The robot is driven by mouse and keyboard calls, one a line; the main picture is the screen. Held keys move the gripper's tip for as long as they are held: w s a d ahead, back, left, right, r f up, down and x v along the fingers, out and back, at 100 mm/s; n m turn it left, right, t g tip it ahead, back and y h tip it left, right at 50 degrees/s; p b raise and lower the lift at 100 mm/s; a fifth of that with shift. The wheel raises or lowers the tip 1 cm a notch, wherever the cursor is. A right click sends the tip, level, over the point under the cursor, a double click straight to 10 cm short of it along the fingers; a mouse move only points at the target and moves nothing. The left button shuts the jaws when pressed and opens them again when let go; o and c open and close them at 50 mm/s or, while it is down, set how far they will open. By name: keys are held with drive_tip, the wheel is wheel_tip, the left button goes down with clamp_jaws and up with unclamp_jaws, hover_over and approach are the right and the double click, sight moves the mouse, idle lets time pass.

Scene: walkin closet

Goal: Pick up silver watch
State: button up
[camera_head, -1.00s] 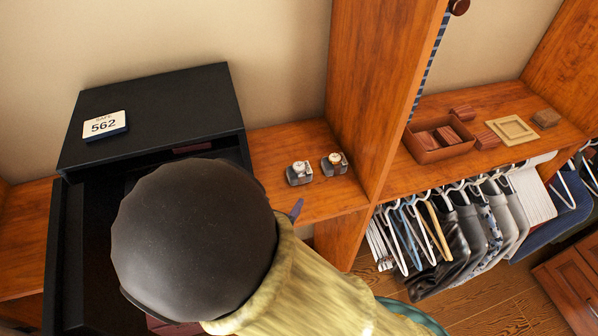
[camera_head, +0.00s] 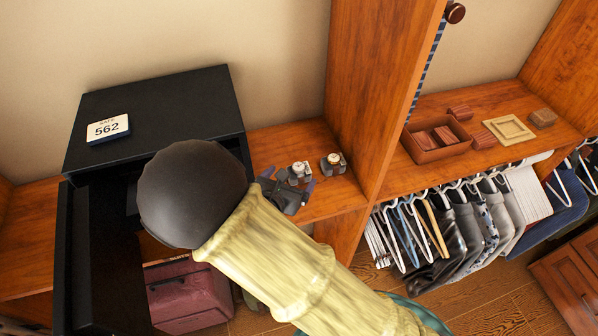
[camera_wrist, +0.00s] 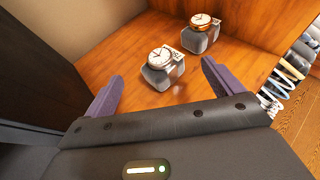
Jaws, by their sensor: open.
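Two watches on small grey stands sit on the wooden shelf beside the safe. The silver watch (camera_wrist: 160,57) has a white face and is the nearer one in the wrist view; in the head view it is the left one (camera_head: 300,168). The other watch (camera_wrist: 201,20) has a gold-coloured rim and stands behind and to the right; it also shows in the head view (camera_head: 333,159). My gripper (camera_wrist: 160,85) is open and empty, its purple fingers pointing toward the silver watch with a gap left. In the head view my gripper (camera_head: 287,186) is just in front of it.
A black safe (camera_head: 150,110) with an open door and a 562 label stands left of the shelf. A wooden upright panel (camera_head: 370,100) rises right of the watches. A brown tray (camera_head: 432,155) and hanging clothes (camera_head: 460,225) are farther right. A dark red case (camera_head: 185,295) is below.

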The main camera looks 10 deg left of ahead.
sight(297, 172)
drive_tip(key=p+x, duration=0.1)
drive_tip(key=x, duration=0.4)
drive_tip(key=shift+c, duration=0.2)
drive_tip(key=shift+s+d, duration=0.1)
drive_tip(key=c, duration=1.2)
